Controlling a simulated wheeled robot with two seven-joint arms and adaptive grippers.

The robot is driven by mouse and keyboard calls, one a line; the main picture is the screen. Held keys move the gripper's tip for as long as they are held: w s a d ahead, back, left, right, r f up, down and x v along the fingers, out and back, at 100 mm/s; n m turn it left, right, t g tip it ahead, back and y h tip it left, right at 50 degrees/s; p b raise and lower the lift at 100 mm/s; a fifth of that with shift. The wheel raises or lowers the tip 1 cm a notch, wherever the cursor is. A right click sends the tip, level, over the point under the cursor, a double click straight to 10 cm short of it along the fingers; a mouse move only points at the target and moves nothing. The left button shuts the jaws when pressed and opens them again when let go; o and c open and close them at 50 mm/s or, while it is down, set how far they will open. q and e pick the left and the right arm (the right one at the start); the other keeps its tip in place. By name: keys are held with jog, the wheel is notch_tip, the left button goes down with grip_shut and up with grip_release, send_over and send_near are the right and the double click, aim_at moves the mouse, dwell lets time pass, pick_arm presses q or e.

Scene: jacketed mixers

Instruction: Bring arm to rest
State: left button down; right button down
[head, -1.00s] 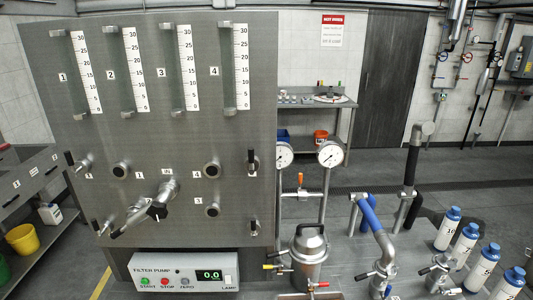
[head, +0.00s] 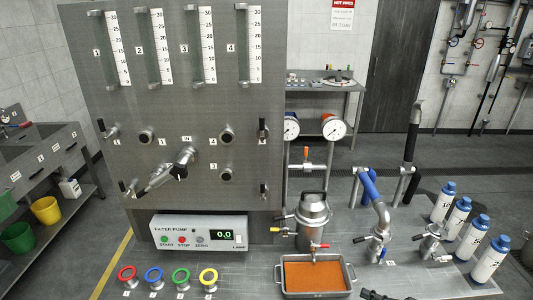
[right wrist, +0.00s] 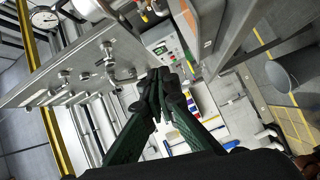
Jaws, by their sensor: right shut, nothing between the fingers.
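In the head view only a small dark tip of my right gripper (head: 375,294) shows at the bottom edge, in front of the bench and just right of the orange-filled tray. In the right wrist view the dark fingers of my right gripper (right wrist: 160,80) meet at their tips, shut and empty. They touch nothing that I can see. My left gripper is in neither view.
A grey panel (head: 180,105) with several gauges stands above the filter pump box (head: 198,232).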

notch_tip(320, 180, down, 5)
jog(key=w+m+t+h, duration=0.1)
jog(key=m+t+h, duration=0.6)
jog(key=m, duration=0.4)
jog(key=s+d+f+m+g+h, duration=0.4)
jog(key=s+f+m+g+h, duration=0.2)
jog(key=s+f+m+h, duration=0.45)
jog(key=s+a+f+m+g+y, duration=0.2)
jog(key=s+m+g, duration=0.45)
jog(key=s, duration=1.75)
jog(key=s+a+f+n+g, duration=0.1)
jog(key=s+f, duration=0.1)
jog(key=f, duration=1.3)
jog(key=s+a+f+n+g, duration=0.1)
jog(key=a+f+g, duration=0.1)
jog(key=f, duration=1.2)
jog(key=s+f, duration=1.6)
jog(key=s, duration=0.4)
jog(key=shift+d+f+n+g, duration=0.15)
jog(key=shift+f+n+g, duration=0.25)
jog(key=shift+g, duration=0.05)
